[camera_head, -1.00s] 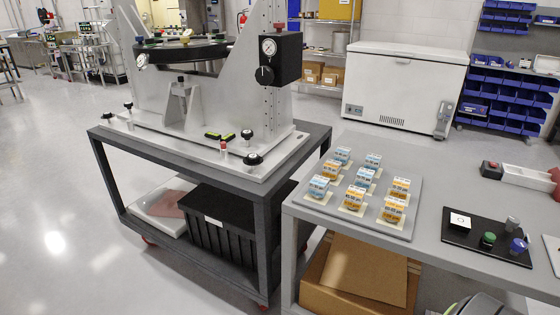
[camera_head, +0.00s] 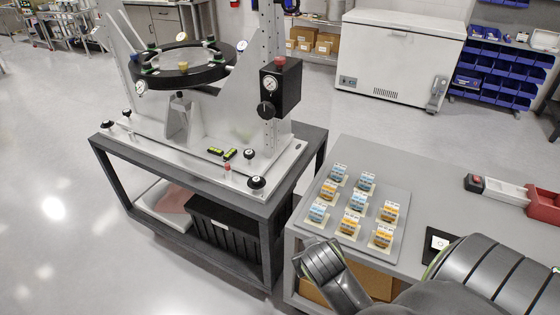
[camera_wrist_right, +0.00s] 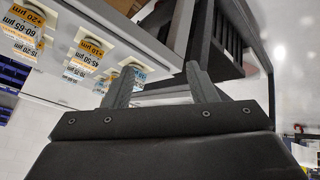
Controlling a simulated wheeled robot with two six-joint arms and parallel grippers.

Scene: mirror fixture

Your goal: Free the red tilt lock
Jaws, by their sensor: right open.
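The mirror fixture (camera_head: 215,150) stands on a grey cart, with a round black-rimmed mirror cell (camera_head: 180,68) on top. A red knob (camera_head: 281,63) sits on top of the black box (camera_head: 280,88), which has a dial gauge and a black knob on its front. A small red-topped post (camera_head: 227,167) stands on the base plate. I cannot tell for sure which red part is the tilt lock. My right gripper (camera_wrist_right: 161,72) is open and empty in the right wrist view, near the table edge and apart from the fixture. My left gripper is out of view.
The grey table (camera_head: 420,165) carries a tray (camera_head: 322,222) of several labelled blue and orange blocks, close to my right arm. A red bin (camera_head: 543,205) is at the far right. A white chest freezer (camera_head: 400,60) stands behind. Floor left of the cart is clear.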

